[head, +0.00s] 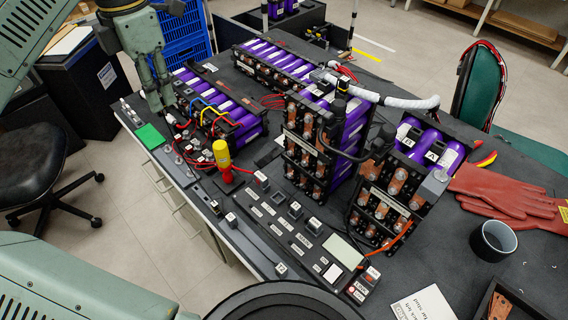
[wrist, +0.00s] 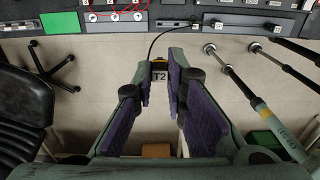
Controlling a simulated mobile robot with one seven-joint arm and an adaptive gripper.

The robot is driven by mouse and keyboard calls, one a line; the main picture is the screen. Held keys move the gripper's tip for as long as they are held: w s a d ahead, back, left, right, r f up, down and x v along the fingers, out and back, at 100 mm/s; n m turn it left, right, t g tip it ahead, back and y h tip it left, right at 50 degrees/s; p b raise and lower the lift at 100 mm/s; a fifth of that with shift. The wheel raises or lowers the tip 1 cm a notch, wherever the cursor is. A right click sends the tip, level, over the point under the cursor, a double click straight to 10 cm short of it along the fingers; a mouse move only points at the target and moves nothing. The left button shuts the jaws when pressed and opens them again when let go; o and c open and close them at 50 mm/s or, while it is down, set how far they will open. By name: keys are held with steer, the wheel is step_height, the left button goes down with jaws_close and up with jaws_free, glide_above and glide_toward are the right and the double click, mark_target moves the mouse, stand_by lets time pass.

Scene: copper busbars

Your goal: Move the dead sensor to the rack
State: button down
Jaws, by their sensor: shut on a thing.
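My gripper (head: 157,105) is over the left end of the bench in the head view. In the wrist view my gripper (wrist: 160,78) is shut on a small dark block with a white label reading T2 (wrist: 160,72), with a yellow part at its top. A thin black cable runs from it up to the bench equipment. The held sensor is hard to make out in the head view. A dark strip with small labelled blocks (head: 230,219) runs along the bench's front edge; I cannot tell for certain which part is the rack.
Purple battery modules (head: 270,65) and upright copper-and-purple stacks (head: 310,140) crowd the bench. A green square (head: 150,136), a yellow-and-red tool (head: 222,155), red gloves (head: 505,190) and a dark mug (head: 493,240) lie around. A black chair (head: 35,165) stands left; floor is open before the bench.

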steer(key=shift+f+b, duration=8.05)
steer(key=shift+f, duration=3.15)
steer(key=shift+f+b, duration=0.25)
steer(key=shift+b, duration=0.1)
steer(key=shift+f, duration=0.3)
steer(key=shift+f+b, duration=0.65)
steer(key=shift+b, duration=0.05)
steer(key=c, duration=1.5)
jaws_free()
steer(key=shift+c, duration=0.2)
steer(key=shift+r, duration=0.1)
steer(key=shift+r+p, duration=2.1)
steer(key=shift+r, duration=0.9)
